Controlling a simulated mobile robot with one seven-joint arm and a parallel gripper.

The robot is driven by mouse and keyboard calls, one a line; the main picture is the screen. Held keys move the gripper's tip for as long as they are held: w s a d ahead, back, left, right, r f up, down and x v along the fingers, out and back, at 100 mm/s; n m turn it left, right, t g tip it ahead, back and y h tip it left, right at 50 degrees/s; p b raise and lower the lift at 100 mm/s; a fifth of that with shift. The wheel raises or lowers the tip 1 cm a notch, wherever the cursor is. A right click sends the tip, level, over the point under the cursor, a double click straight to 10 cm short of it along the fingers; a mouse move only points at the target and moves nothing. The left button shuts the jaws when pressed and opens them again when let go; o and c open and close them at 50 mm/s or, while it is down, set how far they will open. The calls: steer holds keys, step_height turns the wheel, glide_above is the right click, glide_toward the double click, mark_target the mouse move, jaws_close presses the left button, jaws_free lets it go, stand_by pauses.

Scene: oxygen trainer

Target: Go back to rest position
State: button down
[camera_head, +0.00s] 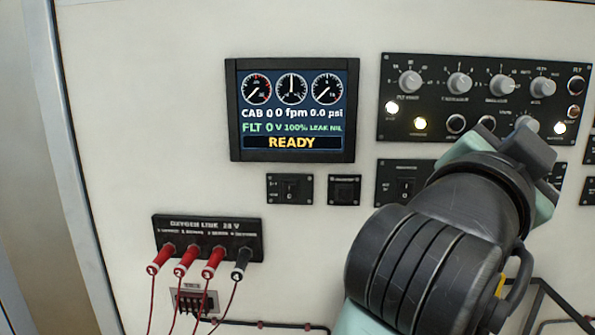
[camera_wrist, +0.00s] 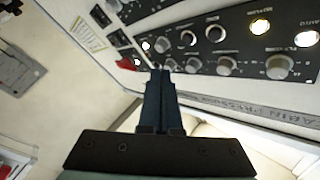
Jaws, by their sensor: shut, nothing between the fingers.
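My gripper (camera_wrist: 158,72) shows in the wrist view with its two dark fingers together and nothing between them. Its tips point toward a black knob panel (camera_wrist: 190,50). Whether the tips touch the panel cannot be told. In the head view my arm covers the lower right, and the fingers are hidden behind it. The same view shows an upper knob panel (camera_head: 484,70) with several grey knobs and lit lamps, just above and behind my wrist.
A display (camera_head: 292,109) reads READY. Small switch modules (camera_head: 290,190) sit below it. Bare wall lies between the block and my arm.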

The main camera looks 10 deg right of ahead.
steer(key=s+a+r+n+t+y, duration=0.1)
steer(key=a+r+n+t+y, duration=0.1)
steer(key=a+n+t+y, duration=0.3)
steer(key=s+a+r+n+t+y, duration=0.2)
steer(key=a+n+t+y, duration=0.4)
steer(key=a, duration=0.8)
steer(key=s+a+r+n+t+y, duration=0.1)
steer(key=a+r+n+t+y, duration=0.2)
steer(key=a+n+t+y, duration=0.2)
steer(key=a+n, duration=0.2)
steer(key=a, duration=0.2)
steer(key=shift+s+a+r+n+t+y+b, duration=0.2)
steer(key=shift+s+a+n+t+y+b, duration=0.1)
steer(key=shift+s+n+t+y, duration=0.1)
